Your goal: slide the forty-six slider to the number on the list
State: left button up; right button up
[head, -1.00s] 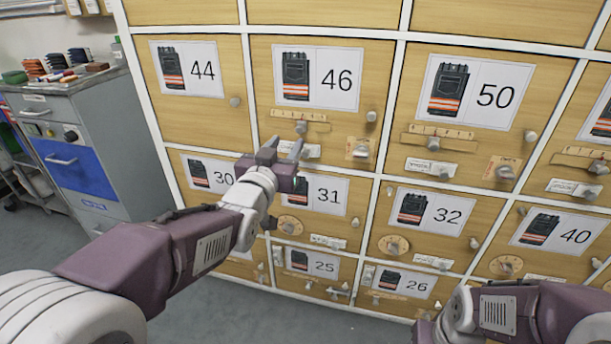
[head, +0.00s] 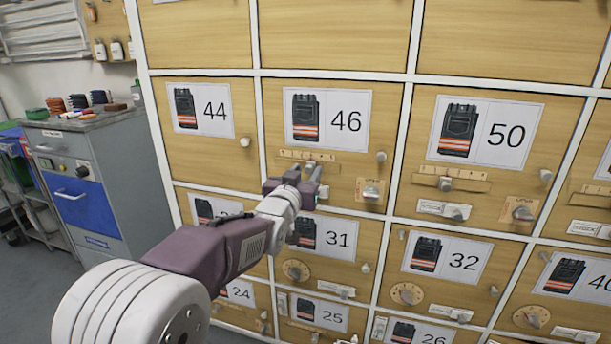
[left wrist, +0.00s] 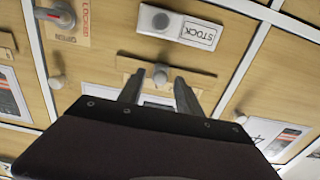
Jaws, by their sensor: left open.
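The forty-six door (head: 272,130) has a pocketed-workwear picture card marked 46. Below the card is a wooden slider strip with tick marks (head: 296,154) and a grey slider knob (head: 310,167). My left gripper (head: 306,172) is open at this knob, partly covering the area below the strip. In the left wrist view, the slider knob (left wrist: 160,73) shows between the two spread fingers (left wrist: 158,90), near their tips, with the strip (left wrist: 204,81) behind. I cannot tell whether a finger touches it. No list can be made out. My right gripper is not in view.
A STOCK plate with a round knob (left wrist: 160,20) and a tagged latch (head: 370,190) sit close to the slider on the same door. The fifty door (head: 412,160) has a similar slider at right. A grey cabinet (head: 95,190) stands at left.

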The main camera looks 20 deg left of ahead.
pick_arm(q)
jog(key=shift+c, duration=0.3)
grip_shut()
dwell(1.1)
